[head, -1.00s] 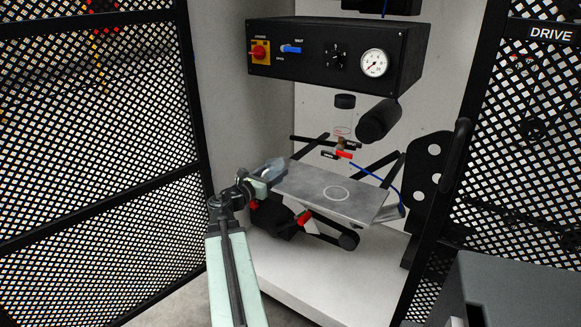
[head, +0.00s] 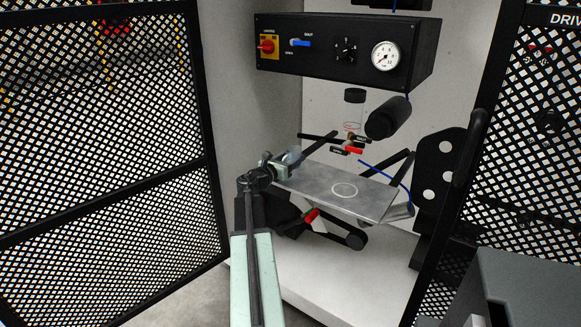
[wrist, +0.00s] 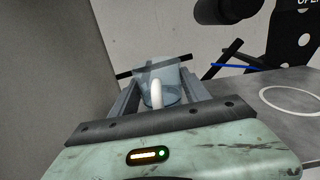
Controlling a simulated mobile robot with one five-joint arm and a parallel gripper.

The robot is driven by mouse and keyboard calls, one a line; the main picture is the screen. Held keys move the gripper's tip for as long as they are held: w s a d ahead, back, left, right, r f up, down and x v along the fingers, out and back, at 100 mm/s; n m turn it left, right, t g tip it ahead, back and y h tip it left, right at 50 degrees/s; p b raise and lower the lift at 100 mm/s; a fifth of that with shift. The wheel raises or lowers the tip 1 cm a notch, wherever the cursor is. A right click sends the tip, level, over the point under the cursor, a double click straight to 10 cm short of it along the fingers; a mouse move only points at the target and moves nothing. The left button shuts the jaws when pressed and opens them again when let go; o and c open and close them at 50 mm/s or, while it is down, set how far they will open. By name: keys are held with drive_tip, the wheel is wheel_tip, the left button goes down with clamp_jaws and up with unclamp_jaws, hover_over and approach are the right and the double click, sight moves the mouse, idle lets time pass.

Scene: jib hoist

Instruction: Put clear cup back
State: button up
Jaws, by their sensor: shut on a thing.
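The clear cup is a see-through, bluish-grey cup (wrist: 158,78) between the jaws in the wrist view, with a white upright piece showing in front of or inside it. My gripper (wrist: 157,98) is shut on it. In the head view the gripper (head: 280,163) holds the cup (head: 293,155) at the left end of a grey metal plate (head: 315,187), seemingly above its edge. The plate bears a white ring mark (head: 345,190) and is bare there. The cup's lower part is partly hidden by the jaws.
A black control box (head: 345,50) hangs above, with a gauge (head: 385,57). A black cap (head: 355,95), a black cylinder (head: 388,118) and red-handled fittings (head: 350,148) are behind the plate. Mesh panels (head: 100,130) stand left and right. A grey box (head: 530,290) stands at lower right.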

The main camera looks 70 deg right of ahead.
wheel_tip(320, 180, down, 2)
drive_tip(key=shift+f+b, duration=0.15)
drive_tip(key=shift+b, duration=0.25)
drive_tip(key=shift+w+a+r, duration=0.2)
drive_tip(key=shift+w+r, duration=0.05)
drive_tip(key=shift+w, duration=0.05)
drive_tip(key=shift+f, duration=0.15)
drive_tip(key=o, duration=1.5)
drive_tip(key=shift+s, duration=0.1)
drive_tip(key=shift+o, duration=0.2)
drive_tip(key=shift+r+p, duration=0.3)
drive_tip(key=shift+p, duration=0.1)
drive_tip(key=v, duration=1.2)
drive_tip(key=shift+f, duration=0.2)
